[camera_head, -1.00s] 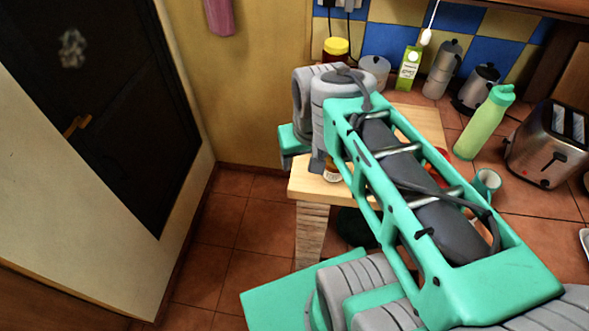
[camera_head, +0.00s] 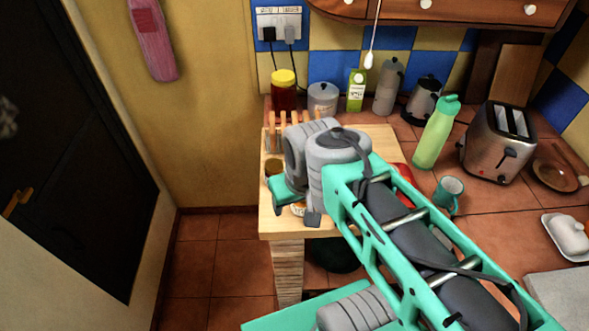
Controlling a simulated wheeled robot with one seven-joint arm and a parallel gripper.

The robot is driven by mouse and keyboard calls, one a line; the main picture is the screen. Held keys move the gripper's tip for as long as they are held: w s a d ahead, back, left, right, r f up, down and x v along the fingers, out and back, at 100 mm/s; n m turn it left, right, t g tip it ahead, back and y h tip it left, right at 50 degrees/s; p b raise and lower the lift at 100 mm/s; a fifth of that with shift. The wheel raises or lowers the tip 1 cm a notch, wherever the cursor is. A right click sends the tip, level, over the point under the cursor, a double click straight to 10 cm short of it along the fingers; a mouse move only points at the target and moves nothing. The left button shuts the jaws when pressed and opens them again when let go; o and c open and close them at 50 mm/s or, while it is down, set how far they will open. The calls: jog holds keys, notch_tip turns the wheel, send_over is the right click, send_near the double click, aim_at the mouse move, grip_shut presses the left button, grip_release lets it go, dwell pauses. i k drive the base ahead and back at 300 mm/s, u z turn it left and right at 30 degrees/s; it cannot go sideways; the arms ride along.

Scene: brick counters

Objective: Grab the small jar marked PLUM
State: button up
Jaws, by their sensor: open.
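My gripper (camera_head: 291,200) is at the left end of my arm, low over the wooden board on the counter. It is open; my wrist hides most of its fingers. A small jar (camera_head: 298,209) with a pale label shows just below it, partly covered, and I cannot tell whether they touch. Another small dark jar (camera_head: 274,168) stands on the board to the left of my wrist. I cannot read PLUM on either jar.
A wooden rack (camera_head: 285,131) stands behind my wrist. At the back are a yellow-lidded jar (camera_head: 284,92), a grey canister (camera_head: 323,98) and a carton (camera_head: 356,92). A green bottle (camera_head: 435,133), a mug (camera_head: 448,194) and a toaster (camera_head: 497,145) stand to the right.

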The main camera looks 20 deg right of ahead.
aim_at(274, 167)
jog(key=z, duration=1.05)
jog(key=k, duration=0.9)
jog(key=u, duration=1.6)
jog(key=i, duration=0.5)
